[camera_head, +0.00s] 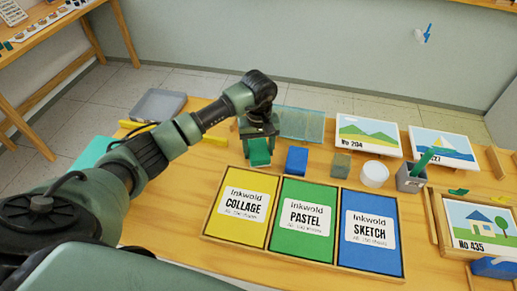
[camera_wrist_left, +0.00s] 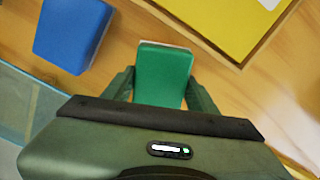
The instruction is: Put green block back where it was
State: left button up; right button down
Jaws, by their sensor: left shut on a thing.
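My left gripper (camera_head: 259,138) reaches over the table and is shut on the green block (camera_head: 259,153). In the left wrist view the green block (camera_wrist_left: 163,74) sits between the two fingers of my left gripper (camera_wrist_left: 162,92), with bare wood around it. I cannot tell whether the block touches the table. The blue block (camera_head: 296,160) stands just to the right of the green block, apart from it, and it also shows in the left wrist view (camera_wrist_left: 74,32). My right gripper is not in view.
A tray (camera_head: 208,237) of yellow, green and blue paper pads lies in front. A greenish block (camera_head: 341,165), a white cup (camera_head: 374,174) and a grey pen holder (camera_head: 410,179) stand to the right. A clear teal box (camera_head: 300,123) is behind. Picture cards (camera_head: 368,136) lie at the back right.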

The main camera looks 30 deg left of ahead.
aim_at(259, 149)
pick_arm(q)
jog(key=shift+f, duration=0.25)
jog(key=shift+f+b, duration=0.2)
jog(key=shift+b, duration=0.15)
jog(key=o, duration=1.2)
jog(key=shift+r, duration=0.15)
jog(key=shift+r+p, duration=0.25)
jog(key=shift+p, duration=0.2)
notch_tip(259, 149, up, 12)
jog(key=shift+f+b, duration=0.15)
jog(key=shift+b, duration=1.1)
